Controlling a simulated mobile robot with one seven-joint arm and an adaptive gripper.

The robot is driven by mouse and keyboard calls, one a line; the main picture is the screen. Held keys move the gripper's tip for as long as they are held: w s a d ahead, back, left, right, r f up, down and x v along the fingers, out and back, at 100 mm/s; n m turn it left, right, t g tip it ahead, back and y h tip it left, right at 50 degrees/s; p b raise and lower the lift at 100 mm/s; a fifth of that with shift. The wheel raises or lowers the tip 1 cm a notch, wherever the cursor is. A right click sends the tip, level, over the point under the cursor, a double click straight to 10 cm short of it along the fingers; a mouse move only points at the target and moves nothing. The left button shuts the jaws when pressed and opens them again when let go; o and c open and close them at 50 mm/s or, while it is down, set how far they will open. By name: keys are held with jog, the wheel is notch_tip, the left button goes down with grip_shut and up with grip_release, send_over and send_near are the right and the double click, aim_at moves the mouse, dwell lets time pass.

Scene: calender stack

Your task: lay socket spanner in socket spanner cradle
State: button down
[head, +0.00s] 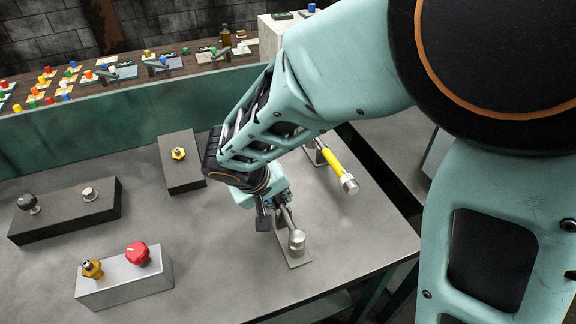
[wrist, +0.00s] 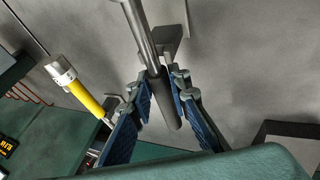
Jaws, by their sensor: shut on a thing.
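The socket spanner is a grey metal rod with a thick round head (head: 296,240). In the wrist view its shaft (wrist: 139,28) runs down between my fingers. My gripper (head: 275,212) is shut on it, and its blue-padded fingers (wrist: 160,88) stand on both sides of the shaft. The spanner's head overlaps the plate in the head view. I cannot tell whether the spanner touches the bracket.
A yellow-handled tool (head: 334,160) lies on another stand behind my gripper, to the right. A dark block with a yellow knob (head: 178,153) stands left. A grey box with a red knob (head: 137,253) and a long dark block (head: 65,214) stand farther left. The table's right edge is close.

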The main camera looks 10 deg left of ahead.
jog(key=shift+f+b, duration=0.55)
jog(key=shift+b, duration=0.2)
jog(key=c, duration=1.7)
grip_release()
jog(key=shift+c, duration=0.2)
jog(key=o, duration=0.7)
jog(key=shift+c, duration=0.2)
jog(key=shift+r, duration=0.1)
jog(key=p+v, duration=0.3)
jog(key=v, duration=0.5)
jog(key=shift+p, duration=0.4)
